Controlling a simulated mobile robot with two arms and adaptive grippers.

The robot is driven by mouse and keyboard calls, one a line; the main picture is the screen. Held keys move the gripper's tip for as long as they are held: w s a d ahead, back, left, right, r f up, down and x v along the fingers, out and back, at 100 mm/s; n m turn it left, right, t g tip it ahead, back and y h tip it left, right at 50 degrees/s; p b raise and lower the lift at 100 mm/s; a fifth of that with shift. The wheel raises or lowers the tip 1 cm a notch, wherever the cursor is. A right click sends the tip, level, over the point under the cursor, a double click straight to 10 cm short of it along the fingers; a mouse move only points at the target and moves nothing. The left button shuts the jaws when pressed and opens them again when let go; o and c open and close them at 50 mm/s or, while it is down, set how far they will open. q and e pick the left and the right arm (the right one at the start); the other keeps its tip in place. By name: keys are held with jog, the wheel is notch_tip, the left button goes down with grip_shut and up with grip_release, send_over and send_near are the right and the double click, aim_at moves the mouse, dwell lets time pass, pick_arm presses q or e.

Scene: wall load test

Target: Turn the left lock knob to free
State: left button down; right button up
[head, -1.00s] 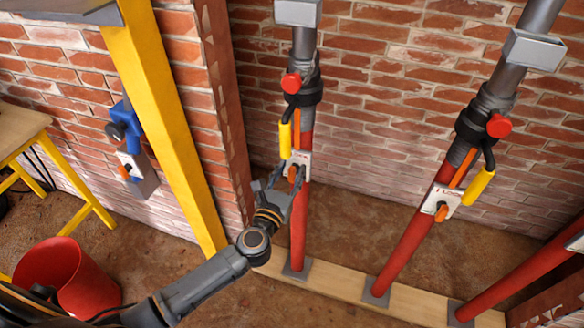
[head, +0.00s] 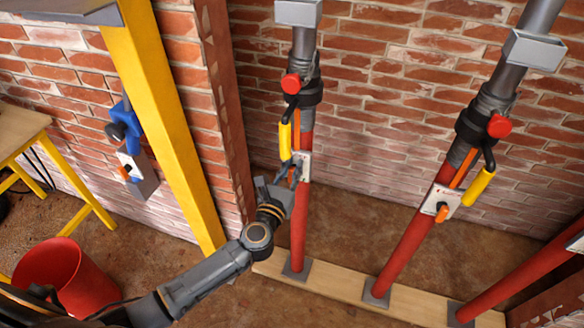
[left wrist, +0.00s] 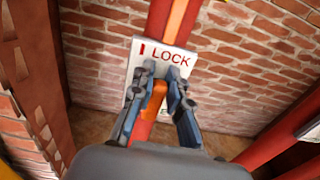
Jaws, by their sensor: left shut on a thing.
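The left lock knob (left wrist: 154,101) is orange and stands in front of a white plate (left wrist: 184,65) marked LOCK in red. In the left wrist view it leans slightly to the right at its top. My left gripper (left wrist: 160,85) has its fingers on either side of the knob and is shut on it. In the head view the left gripper (head: 284,177) is at the plate on the left red prop (head: 299,225) and mostly hides the knob. The lower part of the plate is largely hidden by the fingers. My right gripper is not in view.
A yellow lever (head: 285,141) hangs just above the left gripper. A second prop (head: 408,242) with a similar plate (head: 440,201) stands to the right. A yellow post (head: 167,120) and a red bucket (head: 65,276) are at the left. A wooden plank (head: 335,286) lies under the props.

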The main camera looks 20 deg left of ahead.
aim_at(305, 169)
pick_arm(q)
jog(key=m+p, duration=0.1)
jog(key=m, duration=0.1)
jog(key=m+p, duration=0.1)
jog(key=shift+d+m+p, duration=0.35)
jog(key=shift+d+m, duration=0.05)
jog(key=m+p, duration=0.1)
jog(key=m, duration=0.2)
jog(key=d+f+m+p, duration=0.1)
jog(key=m, duration=0.3)
jog(key=f+m+p, duration=0.1)
jog(key=m, duration=0.2)
jog(key=shift+d+m, duration=0.3)
jog(key=shift+s+f+m+p, duration=0.1)
jog(key=shift+f+m+p, duration=0.1)
jog(key=shift+m, duration=0.6)
jog(key=shift+f+m+p, duration=0.1)
jog(key=shift+m+p, duration=0.05)
jog(key=shift+m, duration=0.65)
jog(key=c, duration=1.3)
grip_release()
